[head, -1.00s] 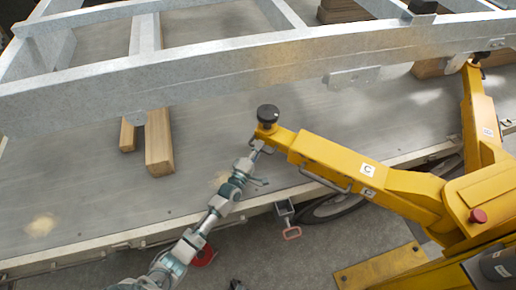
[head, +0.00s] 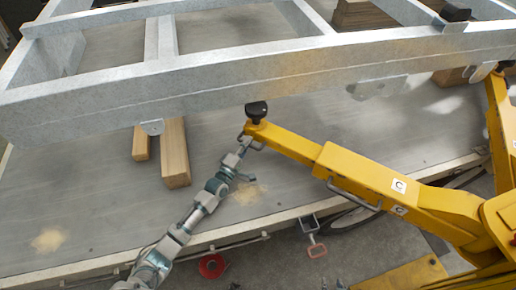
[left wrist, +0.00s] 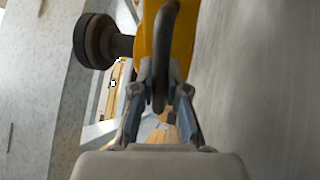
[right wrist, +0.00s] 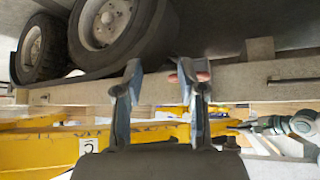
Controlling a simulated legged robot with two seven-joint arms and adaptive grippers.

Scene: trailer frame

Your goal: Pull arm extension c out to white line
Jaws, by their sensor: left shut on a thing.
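The yellow arm extension c (head: 285,143) is the narrower section coming out of the thicker yellow arm (head: 365,175) marked with a white "C" label (head: 398,186). A black round pad (head: 257,110) stands on its tip. My left gripper (head: 243,144) is at this tip. In the left wrist view, my left gripper's fingers (left wrist: 160,92) are shut on the dark handle loop (left wrist: 161,45) of the extension. I cannot make out a white line on the extension. My right gripper (right wrist: 160,78) is open and empty, facing the wheels; it is outside the head view.
A grey metal frame (head: 200,88) runs across above the trailer bed (head: 80,190), close behind the black pad. Wooden blocks (head: 174,155) lie under it. Wheels (right wrist: 105,22) show in the right wrist view.

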